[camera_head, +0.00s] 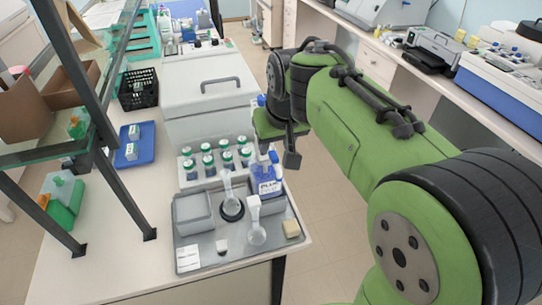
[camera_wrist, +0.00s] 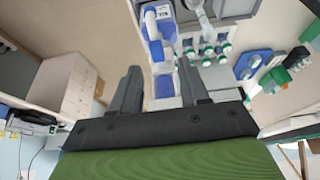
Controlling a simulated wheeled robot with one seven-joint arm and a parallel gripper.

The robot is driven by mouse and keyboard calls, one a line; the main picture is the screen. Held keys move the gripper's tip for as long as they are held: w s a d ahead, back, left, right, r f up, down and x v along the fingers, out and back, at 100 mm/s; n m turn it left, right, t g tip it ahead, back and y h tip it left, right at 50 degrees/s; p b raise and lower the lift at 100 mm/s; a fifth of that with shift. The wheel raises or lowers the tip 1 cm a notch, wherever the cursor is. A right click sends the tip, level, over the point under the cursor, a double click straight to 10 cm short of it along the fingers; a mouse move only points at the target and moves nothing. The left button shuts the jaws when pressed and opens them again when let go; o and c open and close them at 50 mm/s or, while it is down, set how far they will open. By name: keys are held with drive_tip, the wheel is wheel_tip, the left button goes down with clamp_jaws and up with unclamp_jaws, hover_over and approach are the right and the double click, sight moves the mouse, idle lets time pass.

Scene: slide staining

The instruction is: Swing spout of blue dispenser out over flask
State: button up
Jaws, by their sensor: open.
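The blue dispenser (camera_head: 268,187) is a bottle with a blue label and blue-and-white top, standing at the back right of the grey tray. It also shows in the wrist view (camera_wrist: 157,40), ahead of my fingers. I cannot make out which way its spout points. A clear long-necked flask (camera_head: 256,235) stands on the tray in front of the dispenser. A second flask (camera_head: 229,190) stands in a dark ring to its left. My gripper (camera_wrist: 160,86) is open and empty. In the head view it hangs above and just right of the dispenser, apart from it; one finger is clear there.
The grey tray (camera_head: 219,252) also bears grey tubs (camera_head: 191,218) and a tan block (camera_head: 292,228). Several green-capped bottles (camera_head: 207,160) stand behind it. A large white box (camera_head: 209,95) stands farther back. A shelf frame (camera_head: 85,95) is at left; the floor right of the bench is clear.

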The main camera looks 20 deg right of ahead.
sight(274, 155)
drive_tip(key=x, duration=0.5)
drive_tip(key=shift+s+d+b, duration=0.1)
drive_tip(key=shift+d+b, duration=0.15)
drive_tip(key=shift+b, duration=0.05)
drive_tip(key=shift+a+f, duration=0.1)
drive_tip(key=shift+f, duration=0.15)
drive_tip(key=shift+c, duration=0.2)
drive_tip(key=shift+r, duration=0.1)
clamp_jaws()
